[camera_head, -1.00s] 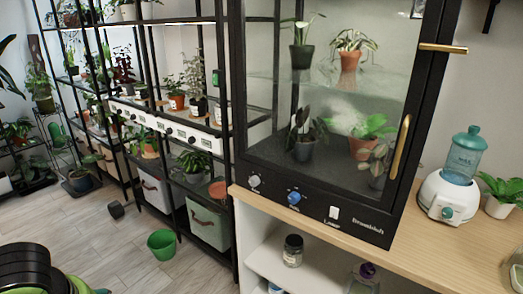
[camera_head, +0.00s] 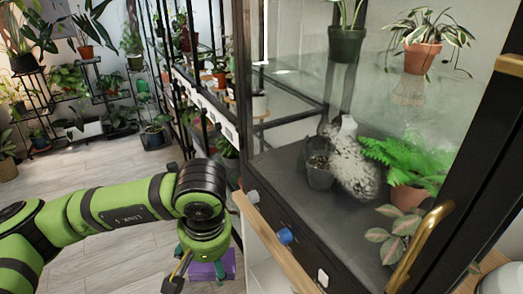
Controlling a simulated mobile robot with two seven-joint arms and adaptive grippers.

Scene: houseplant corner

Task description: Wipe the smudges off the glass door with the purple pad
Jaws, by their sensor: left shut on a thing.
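The cabinet's glass door (camera_head: 385,110) fills the right of the view, with a black frame and a brass handle (camera_head: 421,247). It looks closed. Pale haze shows on the glass, but I cannot clearly tell smudges from reflections. My left gripper (camera_head: 205,268) hangs low, left of the cabinet and apart from the glass. It is shut on the purple pad (camera_head: 224,264), which shows below the wrist; the wrist partly hides the fingers. My right gripper is out of view.
Behind the glass stand potted plants, including a fern (camera_head: 410,155), and a speckled pale vase (camera_head: 357,170). A wooden counter edge (camera_head: 272,240) lies beneath. Plant shelves stand behind; the floor (camera_head: 100,165) at left is open.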

